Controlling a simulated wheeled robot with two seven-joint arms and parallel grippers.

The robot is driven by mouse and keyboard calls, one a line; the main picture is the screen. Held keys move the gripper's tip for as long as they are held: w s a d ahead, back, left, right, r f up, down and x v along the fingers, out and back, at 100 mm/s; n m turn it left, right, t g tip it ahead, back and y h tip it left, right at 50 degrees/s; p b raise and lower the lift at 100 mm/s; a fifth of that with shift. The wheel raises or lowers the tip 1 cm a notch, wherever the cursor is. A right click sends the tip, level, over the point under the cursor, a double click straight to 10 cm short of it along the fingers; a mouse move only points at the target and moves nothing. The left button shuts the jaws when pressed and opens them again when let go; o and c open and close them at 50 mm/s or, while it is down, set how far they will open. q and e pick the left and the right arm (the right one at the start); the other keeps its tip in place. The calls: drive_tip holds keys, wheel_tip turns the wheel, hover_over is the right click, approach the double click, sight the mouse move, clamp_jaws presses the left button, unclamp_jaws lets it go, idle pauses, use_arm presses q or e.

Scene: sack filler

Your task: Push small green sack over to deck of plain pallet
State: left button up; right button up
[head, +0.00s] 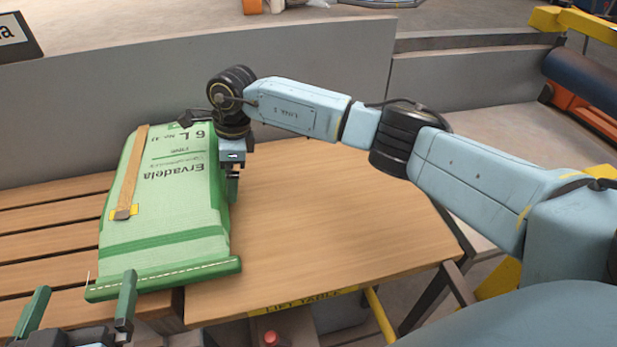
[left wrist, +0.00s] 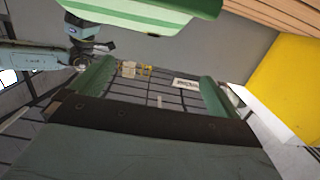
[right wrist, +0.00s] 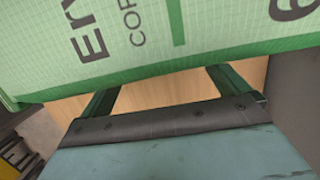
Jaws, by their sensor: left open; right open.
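The small green sack (head: 172,215), printed "Ervadela", lies flat at the left of the head view. It spans the seam between the wooden lift table (head: 330,215) and the slatted deck of the plain pallet (head: 45,225). The sack also fills the top of the right wrist view (right wrist: 150,50). My right gripper (head: 233,185) is open and empty at the sack's right side; I cannot tell whether it touches. My left gripper (head: 80,308) is open and empty by the sack's near left corner. The sack's edge shows above it in the left wrist view (left wrist: 150,14).
A grey wall (head: 300,85) stands behind the table and pallet. A yellow "LIFT TABLE" label (head: 300,300) marks the table's front edge. The table is clear right of the sack, below my right arm. Pallet slats left of the sack are bare.

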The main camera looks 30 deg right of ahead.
sight(154, 185)
drive_tip(key=shift+w+a, duration=0.25)
drive_tip(key=shift+a, duration=0.65)
drive_tip(key=shift+a, duration=0.1)
drive_tip(key=w+a+b, duration=0.1)
drive_tip(key=a+b, duration=0.1)
drive_tip(key=a, duration=0.1)
drive_tip(key=a+b, duration=0.2)
drive_tip(key=a, duration=0.2)
drive_tip(key=w+a+b, duration=0.1)
drive_tip(key=a, duration=0.2)
drive_tip(key=shift+w+a+f+b, duration=0.1)
drive_tip(key=shift+w+a+b, duration=0.15)
drive_tip(key=shift+w+b, duration=0.15)
drive_tip(key=shift+w+a, duration=0.15)
drive_tip(key=shift+a, duration=0.55)
drive_tip(key=shift+w+a, duration=0.15)
drive_tip(key=shift+a, duration=0.55)
